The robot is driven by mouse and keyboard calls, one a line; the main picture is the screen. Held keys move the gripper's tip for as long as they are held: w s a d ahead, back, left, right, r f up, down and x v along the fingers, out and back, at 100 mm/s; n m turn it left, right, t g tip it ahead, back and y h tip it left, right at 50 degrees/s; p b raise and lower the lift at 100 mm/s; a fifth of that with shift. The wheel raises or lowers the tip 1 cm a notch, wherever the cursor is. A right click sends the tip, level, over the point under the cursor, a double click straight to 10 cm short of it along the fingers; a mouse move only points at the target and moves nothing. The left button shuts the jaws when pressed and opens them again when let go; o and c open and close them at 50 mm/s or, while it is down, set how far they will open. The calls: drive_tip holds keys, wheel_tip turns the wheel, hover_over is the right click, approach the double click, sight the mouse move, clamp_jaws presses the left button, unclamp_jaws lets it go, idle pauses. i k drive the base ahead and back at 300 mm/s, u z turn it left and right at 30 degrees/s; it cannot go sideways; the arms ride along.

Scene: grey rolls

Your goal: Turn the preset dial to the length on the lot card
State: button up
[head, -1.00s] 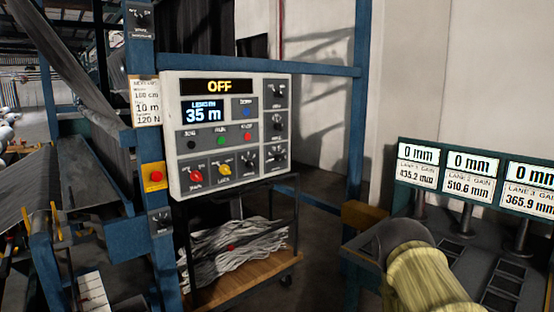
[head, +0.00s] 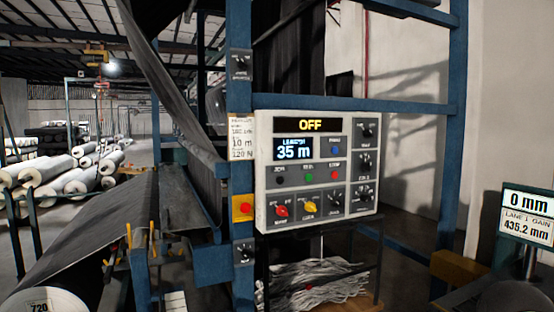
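The control panel (head: 265,190) is a light grey box on a blue post. Its top display (head: 310,125) reads OFF, and the blue length display (head: 293,148) reads 35 m. Black dials stand in the right column, such as the top dial (head: 367,131), and one more (head: 335,201) is in the bottom row. Their labels are too small to read surely, so I cannot tell which is the preset dial. My gripper is not in view.
A red button on a yellow box (head: 242,207) sits on the post below the card. A wire cart with grey strands (head: 310,283) stands under the panel. Fabric rolls (head: 70,181) lie at the left. A 0 mm display (head: 529,202) stands at right.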

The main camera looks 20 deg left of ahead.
sight(365, 197)
drive_tip(key=u, duration=3.2)
drive_tip(key=k, duration=2.4)
drive_tip(key=z, duration=1.9)
drive_tip(key=i, duration=1.65)
